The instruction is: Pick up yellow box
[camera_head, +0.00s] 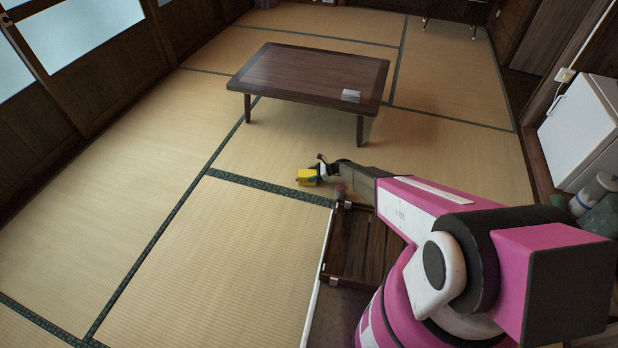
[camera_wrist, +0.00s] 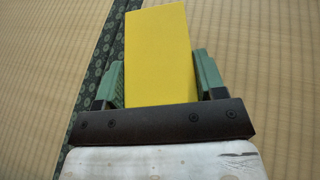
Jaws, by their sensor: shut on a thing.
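The yellow box (camera_head: 306,176) is in the middle of the head view, at the end of my outstretched arm, in front of the low table. My gripper (camera_head: 314,170) is shut on it. In the wrist view the yellow box (camera_wrist: 160,55) stands between the two green fingers of my gripper (camera_wrist: 160,80), one on each side, and points away from the palm. Its near end is hidden behind the dark gripper bar. I cannot tell whether the box touches the tatami or is just above it.
A low dark wooden table (camera_head: 300,68) stands beyond the gripper, with a small pale object (camera_head: 351,96) on its near right corner. A white cabinet (camera_head: 575,125) stands at the right wall. The tatami (camera_head: 225,260) at left is clear.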

